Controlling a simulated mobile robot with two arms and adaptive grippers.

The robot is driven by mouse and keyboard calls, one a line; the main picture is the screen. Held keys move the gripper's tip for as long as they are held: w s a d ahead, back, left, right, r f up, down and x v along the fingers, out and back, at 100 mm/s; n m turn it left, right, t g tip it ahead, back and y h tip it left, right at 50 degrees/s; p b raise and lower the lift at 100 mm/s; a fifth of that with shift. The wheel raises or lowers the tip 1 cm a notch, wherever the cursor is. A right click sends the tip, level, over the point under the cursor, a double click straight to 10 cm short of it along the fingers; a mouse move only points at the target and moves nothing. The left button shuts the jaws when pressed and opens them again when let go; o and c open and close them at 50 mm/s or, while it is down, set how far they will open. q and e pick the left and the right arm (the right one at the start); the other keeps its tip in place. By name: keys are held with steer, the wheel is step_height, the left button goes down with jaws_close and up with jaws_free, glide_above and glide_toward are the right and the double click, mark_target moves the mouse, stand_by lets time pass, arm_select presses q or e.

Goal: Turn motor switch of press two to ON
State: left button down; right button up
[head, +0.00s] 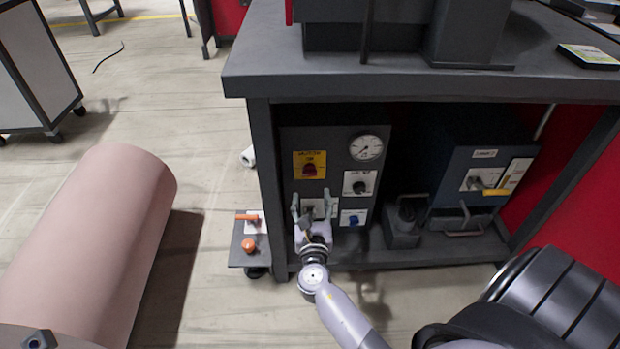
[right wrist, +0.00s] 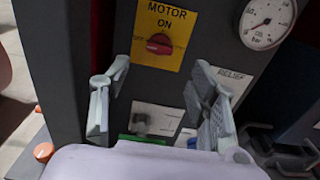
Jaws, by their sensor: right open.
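The motor switch (head: 309,165) is a red knob on a yellow plate, on the grey control panel (head: 287,148) under the workbench. In the right wrist view the knob (right wrist: 158,44) sits below the words MOTOR ON, its grip lying roughly crosswise. I cannot tell its exact setting. My right gripper (head: 312,207) is open and empty in front of the panel, below the motor switch. In the right wrist view its fingers (right wrist: 160,85) stand apart to either side and below the knob, not touching it. My left gripper is not in view.
A gauge (head: 366,148) and a relief knob (head: 358,186) sit right of the switch. A blue box (head: 490,165) stands farther right under the bench. The bench leg (head: 268,190) is close on the left. A low stand with orange knobs (head: 249,245) and a pink cylinder (head: 100,230) lie left.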

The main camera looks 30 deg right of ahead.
mark_target(310, 174)
steer(key=b+x, duration=0.1)
steer(key=x, duration=0.7)
steer(key=shift+b, duration=0.3)
steer(key=shift+w+d, duration=0.25)
steer(key=shift+w, duration=0.1)
steer(key=shift+w+d, duration=0.2)
steer(key=shift+w, duration=0.05)
steer(key=shift+c, duration=0.4)
steer(key=shift+c, duration=1.3)
steer(key=c, duration=0.8)
